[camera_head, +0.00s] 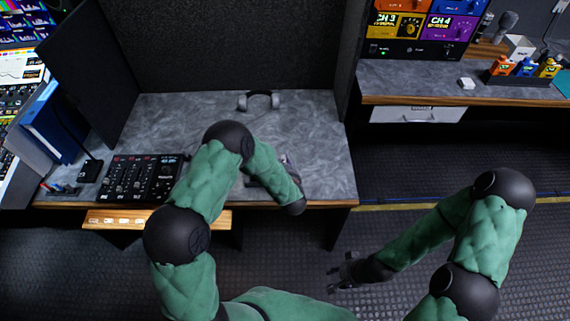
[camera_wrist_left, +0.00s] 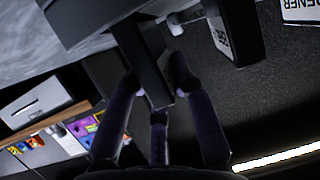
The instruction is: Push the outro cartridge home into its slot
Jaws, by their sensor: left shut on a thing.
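My left gripper (camera_wrist_left: 155,95) is shut on a dark, narrow slab (camera_wrist_left: 145,60), which looks like the outro cartridge seen edge-on; I cannot read a label on it. The slab's upper end meets a dark housing (camera_wrist_left: 85,12) in the left wrist view; whether it is in a slot, and how deep, I cannot tell. In the head view my left forearm hides most of this gripper and the device beneath it on the desk. My right gripper (camera_head: 345,271) hangs over the floor, apparently open and empty, away from the desk.
A dark block with a white code label (camera_wrist_left: 220,35) and a white label reading OPENER (camera_wrist_left: 301,11) are close to the left gripper. The grey desk (camera_head: 200,115) holds headphones (camera_head: 259,100) and a mixer panel (camera_head: 140,178). A dark partition (camera_head: 230,45) stands behind.

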